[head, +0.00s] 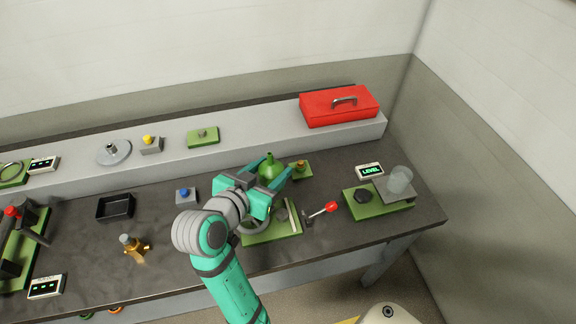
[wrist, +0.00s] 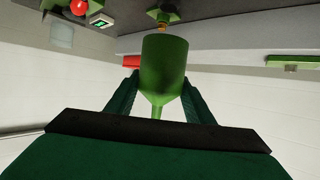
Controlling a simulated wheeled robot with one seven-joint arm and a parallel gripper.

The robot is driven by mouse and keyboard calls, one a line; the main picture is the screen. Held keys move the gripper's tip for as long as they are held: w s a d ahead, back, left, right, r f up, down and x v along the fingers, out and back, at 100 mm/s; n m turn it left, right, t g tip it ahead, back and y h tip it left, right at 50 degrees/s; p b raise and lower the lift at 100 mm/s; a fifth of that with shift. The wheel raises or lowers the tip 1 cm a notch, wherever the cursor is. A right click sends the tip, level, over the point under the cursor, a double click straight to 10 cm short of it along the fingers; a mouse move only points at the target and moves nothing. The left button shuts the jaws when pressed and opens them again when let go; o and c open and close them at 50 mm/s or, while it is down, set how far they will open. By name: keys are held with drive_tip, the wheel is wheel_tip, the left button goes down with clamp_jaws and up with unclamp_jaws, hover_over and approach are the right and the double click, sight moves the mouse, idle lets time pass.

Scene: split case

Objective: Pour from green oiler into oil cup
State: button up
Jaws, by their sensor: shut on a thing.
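The green oiler (head: 270,173) is held between the fingers of my gripper (head: 271,177), above the workbench. Its narrow spout points up in the head view, and it looks roughly upright. In the wrist view, which is upside down, the oiler body (wrist: 163,65) sits between the two teal fingers (wrist: 160,100). A clear glass cup (head: 400,179) stands on a plate at the right, by a display reading LEVEL (head: 369,171). A brass fitting with a clear top (head: 134,246) stands at the left. I cannot tell for sure which is the oil cup.
A small green block with a brass piece (head: 302,169) is just right of the oiler. A red-knobbed lever (head: 329,208) lies between my gripper and the glass cup. A raised shelf (head: 250,133) runs behind, with a red toolbox (head: 339,106). A black tray (head: 115,207) is at the left.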

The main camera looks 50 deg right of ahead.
drive_tip(key=shift+a, duration=0.1)
drive_tip(key=s+d+f+n+t, duration=0.1)
drive_tip(key=s+d+f, duration=0.15)
drive_tip(key=d, duration=0.75)
drive_tip(key=s+d+f+t, duration=0.1)
drive_tip(key=s+d, duration=0.3)
drive_tip(key=d, duration=0.7)
drive_tip(key=s+d+f+n, duration=0.15)
drive_tip(key=s+d, duration=0.25)
drive_tip(key=d, duration=0.6)
drive_tip(key=s+d+f+n+t+y, duration=0.2)
drive_tip(key=s+d, duration=0.9)
drive_tip(key=s, duration=0.4)
drive_tip(key=s+a+r+n+t+y, duration=0.1)
drive_tip(key=s+a+n+t+y, duration=0.3)
drive_tip(key=a, duration=0.3)
drive_tip(key=shift+r, duration=0.35)
